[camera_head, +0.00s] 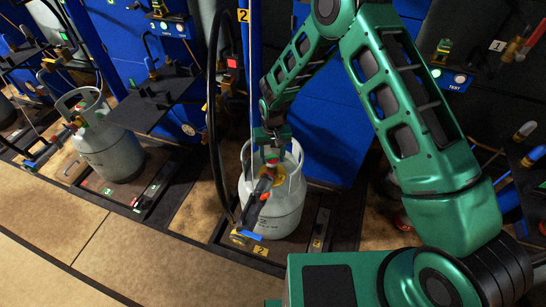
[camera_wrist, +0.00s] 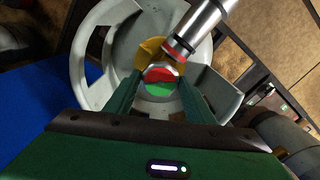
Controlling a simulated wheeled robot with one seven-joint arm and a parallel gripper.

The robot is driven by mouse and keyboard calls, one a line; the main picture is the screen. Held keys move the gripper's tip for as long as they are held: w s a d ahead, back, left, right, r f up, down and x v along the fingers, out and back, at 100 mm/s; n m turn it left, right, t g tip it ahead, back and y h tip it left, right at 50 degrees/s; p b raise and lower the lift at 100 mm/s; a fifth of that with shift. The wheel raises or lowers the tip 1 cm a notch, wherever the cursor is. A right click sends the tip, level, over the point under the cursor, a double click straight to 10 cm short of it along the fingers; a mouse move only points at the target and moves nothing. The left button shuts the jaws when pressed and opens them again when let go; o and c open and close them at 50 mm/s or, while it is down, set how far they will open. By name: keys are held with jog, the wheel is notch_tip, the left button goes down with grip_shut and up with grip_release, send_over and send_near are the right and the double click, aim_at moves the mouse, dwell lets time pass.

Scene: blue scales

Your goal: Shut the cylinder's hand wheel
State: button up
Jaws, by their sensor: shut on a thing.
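The grey-white gas cylinder (camera_head: 285,214) stands on the scale marked 2, in the middle of the head view. Its collar (camera_wrist: 88,62) rings the valve in the wrist view. The hand wheel (camera_wrist: 160,80) shows as a small disc with a red half and a green half. My gripper (camera_head: 271,153) comes down from above inside the collar. In the wrist view its two green fingers (camera_wrist: 162,90) lie on either side of the hand wheel and are shut on it. The yellow brass valve body (camera_wrist: 150,48) lies behind the wheel. Finger contact is partly hidden.
A metal filling head (camera_wrist: 205,22) with a red ring joins the valve, close to my fingers. A black hose (camera_head: 213,120) hangs left of the cylinder. Another cylinder (camera_head: 108,150) stands on a scale to the left. The floor in front (camera_head: 150,260) is clear.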

aim_at(272, 159)
jog(key=m, duration=0.4)
jog(key=shift+m, duration=1.6)
jog(key=o, duration=1)
jog(key=shift+o, duration=0.2)
notch_tip(272, 159, up, 11)
jog(key=shift+f, duration=0.15)
jog(key=shift+w, duration=0.1)
